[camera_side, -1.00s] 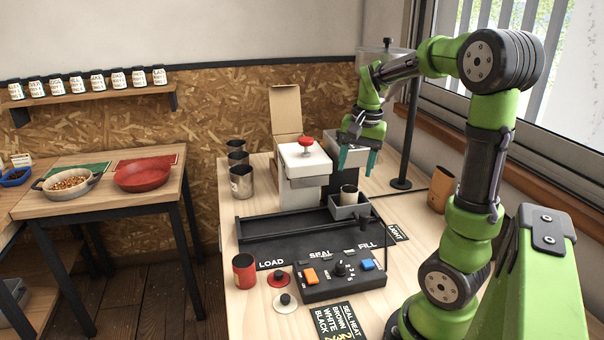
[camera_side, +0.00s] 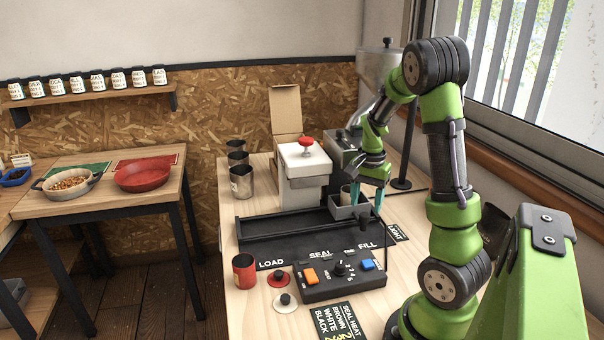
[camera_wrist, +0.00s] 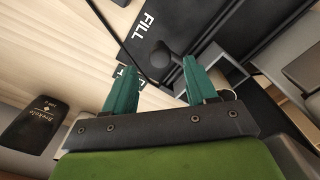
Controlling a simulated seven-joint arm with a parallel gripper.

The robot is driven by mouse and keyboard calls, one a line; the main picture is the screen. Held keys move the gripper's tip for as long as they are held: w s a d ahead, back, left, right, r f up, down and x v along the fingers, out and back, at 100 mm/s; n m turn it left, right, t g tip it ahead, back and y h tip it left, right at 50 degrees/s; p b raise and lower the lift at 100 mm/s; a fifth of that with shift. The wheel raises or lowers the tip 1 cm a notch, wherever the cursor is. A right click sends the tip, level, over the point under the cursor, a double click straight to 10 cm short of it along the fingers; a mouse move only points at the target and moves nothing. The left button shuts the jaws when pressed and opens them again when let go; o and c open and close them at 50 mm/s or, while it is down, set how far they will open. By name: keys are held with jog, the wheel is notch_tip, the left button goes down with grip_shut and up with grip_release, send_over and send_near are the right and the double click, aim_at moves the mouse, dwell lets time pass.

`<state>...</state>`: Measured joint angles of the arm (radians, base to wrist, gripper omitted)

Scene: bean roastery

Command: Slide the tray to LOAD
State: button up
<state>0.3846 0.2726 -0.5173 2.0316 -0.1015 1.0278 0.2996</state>
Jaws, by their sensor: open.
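The small grey tray (camera_side: 349,212) stands at the FILL end of the black track (camera_side: 284,224), with a light cup (camera_side: 346,195) in it. The LOAD label is at the track's left end. My gripper (camera_side: 366,198) is open and empty at the tray's right side, its teal fingers pointing down. In the wrist view, a dark round knob (camera_wrist: 163,54) on a short stem lies ahead of the gap between my fingers (camera_wrist: 158,82). The tray (camera_wrist: 222,66) shows partly behind the right finger. I cannot tell whether a finger touches the tray.
A control box (camera_side: 341,278) with orange and blue buttons stands in front of the track. A sealer with a red knob (camera_side: 306,141) and a grey machine (camera_side: 346,150) stand behind it. A red tin (camera_side: 244,271) stands front left. The track left of the tray is clear.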

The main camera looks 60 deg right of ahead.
aim_at(365, 214)
jog(key=shift+f, duration=1.85)
grip_shut()
